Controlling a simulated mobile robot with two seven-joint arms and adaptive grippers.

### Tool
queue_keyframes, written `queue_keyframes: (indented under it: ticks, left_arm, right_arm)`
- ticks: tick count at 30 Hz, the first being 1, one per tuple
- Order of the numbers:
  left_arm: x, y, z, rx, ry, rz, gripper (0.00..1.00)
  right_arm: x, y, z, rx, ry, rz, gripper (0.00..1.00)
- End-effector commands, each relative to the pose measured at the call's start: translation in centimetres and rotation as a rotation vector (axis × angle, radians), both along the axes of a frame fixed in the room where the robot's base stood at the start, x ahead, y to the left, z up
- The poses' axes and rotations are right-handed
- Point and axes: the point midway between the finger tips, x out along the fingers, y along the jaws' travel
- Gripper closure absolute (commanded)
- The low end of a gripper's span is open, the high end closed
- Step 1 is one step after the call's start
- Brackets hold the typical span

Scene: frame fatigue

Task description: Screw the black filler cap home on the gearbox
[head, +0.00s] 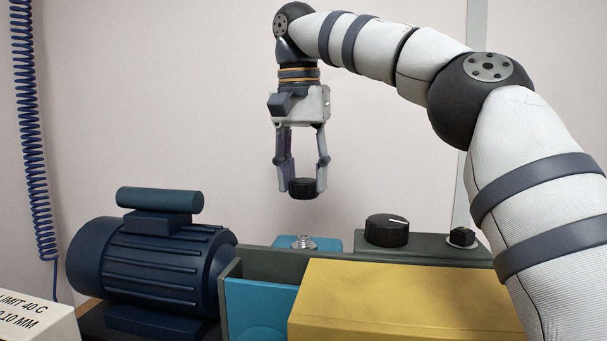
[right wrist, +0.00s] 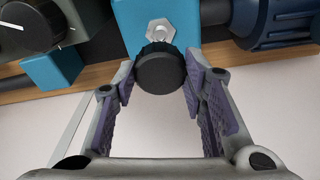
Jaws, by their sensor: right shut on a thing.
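The black filler cap (head: 303,189), short, round and ribbed, is held between the fingertips of my right gripper (head: 302,181). It hangs level in the air, above the metal hex filler fitting (head: 303,242) on top of the blue gearbox (head: 329,244), clearly apart from it. In the right wrist view the cap (right wrist: 160,72) sits between the two purple-padded fingers, and the hex fitting (right wrist: 160,30) shows beyond it on the blue gearbox top (right wrist: 190,18). The gearbox's lower part is partly hidden behind a dark wall. My left gripper is not in view.
A dark blue motor (head: 150,255) stands left. A yellow block (head: 400,300) is in front. A dark panel (head: 430,250) carries a large black knob (head: 387,230) and a smaller one (head: 462,236). A white sign (head: 35,322) and a coiled blue cable (head: 30,130) are far left.

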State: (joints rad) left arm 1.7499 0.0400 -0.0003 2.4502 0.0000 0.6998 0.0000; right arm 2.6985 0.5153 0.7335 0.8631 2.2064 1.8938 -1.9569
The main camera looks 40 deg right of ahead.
Motion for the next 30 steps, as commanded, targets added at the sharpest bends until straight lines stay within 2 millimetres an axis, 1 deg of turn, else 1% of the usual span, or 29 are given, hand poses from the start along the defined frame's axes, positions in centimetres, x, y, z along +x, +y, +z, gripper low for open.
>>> queue_keyframes:
  ticks: [5,15,19,24,30]
  left_arm:
    - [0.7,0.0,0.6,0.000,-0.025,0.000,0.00]
    - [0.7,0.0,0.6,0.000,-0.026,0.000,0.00]
    - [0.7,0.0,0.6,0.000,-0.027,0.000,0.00]
    - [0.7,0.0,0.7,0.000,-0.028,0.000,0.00]
    - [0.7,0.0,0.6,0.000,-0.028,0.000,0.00]
  right_arm:
    - [-0.3,0.2,0.4,0.003,-0.008,0.001,0.89]
    - [-0.1,0.1,-4.1,0.002,0.000,0.000,0.89]
    - [-0.1,0.1,-5.2,0.002,0.000,0.000,0.89]
    - [-0.1,0.1,-5.8,0.002,-0.001,0.000,0.89]
    - [-0.1,0.1,-5.8,0.002,-0.001,0.000,0.89]
